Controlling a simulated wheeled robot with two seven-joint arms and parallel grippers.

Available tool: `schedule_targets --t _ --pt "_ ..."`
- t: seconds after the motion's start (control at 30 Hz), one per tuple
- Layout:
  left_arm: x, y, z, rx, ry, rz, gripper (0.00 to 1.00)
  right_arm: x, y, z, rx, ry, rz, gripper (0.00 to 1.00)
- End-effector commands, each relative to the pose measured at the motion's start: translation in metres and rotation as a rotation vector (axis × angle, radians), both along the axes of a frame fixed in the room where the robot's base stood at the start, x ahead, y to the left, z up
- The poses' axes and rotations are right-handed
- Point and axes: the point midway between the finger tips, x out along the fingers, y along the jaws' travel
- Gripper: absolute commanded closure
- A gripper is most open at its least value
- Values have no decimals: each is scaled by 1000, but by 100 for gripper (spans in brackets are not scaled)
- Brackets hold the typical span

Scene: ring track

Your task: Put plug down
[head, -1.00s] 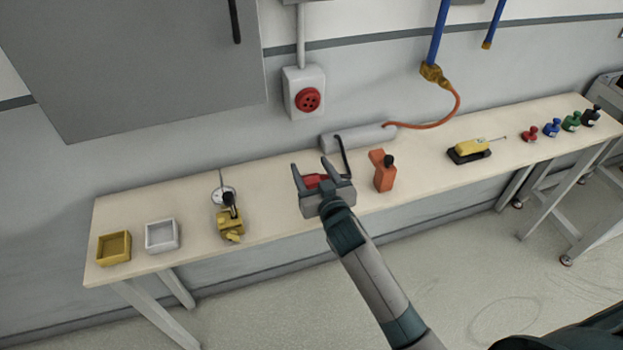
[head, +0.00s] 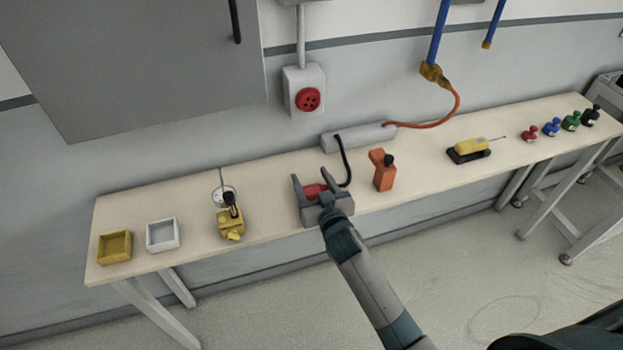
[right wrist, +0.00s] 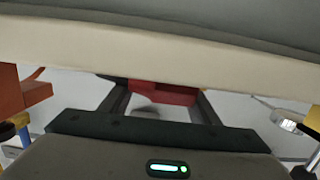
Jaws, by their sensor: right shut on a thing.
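My right gripper (head: 312,182) is shut on the plug, over the front part of the bench (head: 270,185). In the right wrist view the plug (right wrist: 163,93) shows between the fingers (right wrist: 160,105), partly hidden by the pale bench edge. I cannot tell whether the plug touches the bench top. My left gripper is not in view.
An orange tool (head: 383,172) stands just right of the gripper. A yellow device with a dial (head: 230,222) and two small trays (head: 162,235) are to the left. A yellow instrument (head: 469,149) and several coloured weights (head: 551,128) are to the right. A red socket (head: 308,99) is on the wall.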

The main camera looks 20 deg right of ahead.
Motion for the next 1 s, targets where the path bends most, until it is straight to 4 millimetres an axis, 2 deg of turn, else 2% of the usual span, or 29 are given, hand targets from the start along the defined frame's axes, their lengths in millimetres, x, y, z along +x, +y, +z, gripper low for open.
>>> schedule_targets --t 0.03,0.1,0.3,0.57,0.77,1.0 --pt "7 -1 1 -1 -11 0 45 0 0 0 0 0 0 39" --pt "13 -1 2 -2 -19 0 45 0 0 0 0 0 0 25" --pt "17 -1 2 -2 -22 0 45 0 0 0 0 0 0 25" --pt "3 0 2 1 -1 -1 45 0 0 3 0 0 0 25" --pt "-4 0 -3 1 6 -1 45 -21 -1 3 2 1 0 25" --pt "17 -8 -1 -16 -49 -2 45 -62 -2 8 2 2 -1 25"
